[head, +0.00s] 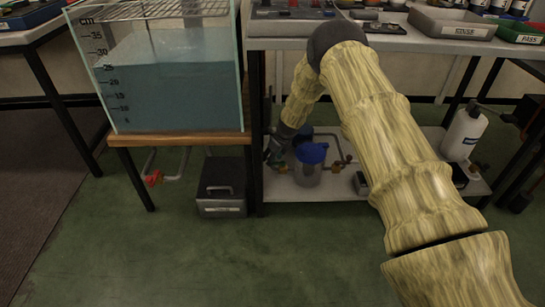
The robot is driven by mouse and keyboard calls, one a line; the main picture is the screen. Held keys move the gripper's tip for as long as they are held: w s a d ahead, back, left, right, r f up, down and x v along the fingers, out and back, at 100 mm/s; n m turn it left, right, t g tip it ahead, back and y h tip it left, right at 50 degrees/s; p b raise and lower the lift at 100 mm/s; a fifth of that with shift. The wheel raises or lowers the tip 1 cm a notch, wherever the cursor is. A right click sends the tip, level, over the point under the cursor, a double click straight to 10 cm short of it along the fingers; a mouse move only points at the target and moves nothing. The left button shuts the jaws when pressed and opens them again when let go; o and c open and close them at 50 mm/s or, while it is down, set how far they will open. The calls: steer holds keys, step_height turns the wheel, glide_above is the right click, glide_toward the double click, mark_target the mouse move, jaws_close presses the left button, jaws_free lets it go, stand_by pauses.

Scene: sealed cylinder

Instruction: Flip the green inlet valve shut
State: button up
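My arm reaches down under the right bench, and my gripper (275,152) is low at the left end of the lower shelf. It is dark and small here, and its finger opening cannot be made out. A small greenish patch shows at the gripper's tip; I cannot tell whether it is the green inlet valve's handle or whether the gripper touches it. Just right of the gripper stands a clear cylinder with a blue top (310,163). Brass-coloured pipe fittings (341,163) show on the cylinder's right side.
A glass water tank (170,80) stands on a wooden-topped table at left, with a red valve handle (153,178) beneath. A dark box (221,187) sits on the floor beside the bench leg. A white bottle (464,135) stands at the shelf's right. The front floor is clear.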

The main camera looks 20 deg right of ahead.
jaws_close()
steer(key=shift+s+p, duration=0.1)
steer(key=shift+p, duration=0.25)
steer(key=s+d+n+g+y+p, duration=0.1)
steer(key=s+n+g, duration=0.1)
steer(key=n, duration=0.7)
steer(key=s+d+n+g+p, duration=0.2)
steer(key=s+n+g, duration=0.1)
steer(key=n, duration=0.6)
steer(key=shift+s+d+g+y+p, duration=0.15)
steer(key=shift+d+g+y+p, duration=0.15)
steer(key=shift+g+y, duration=0.15)
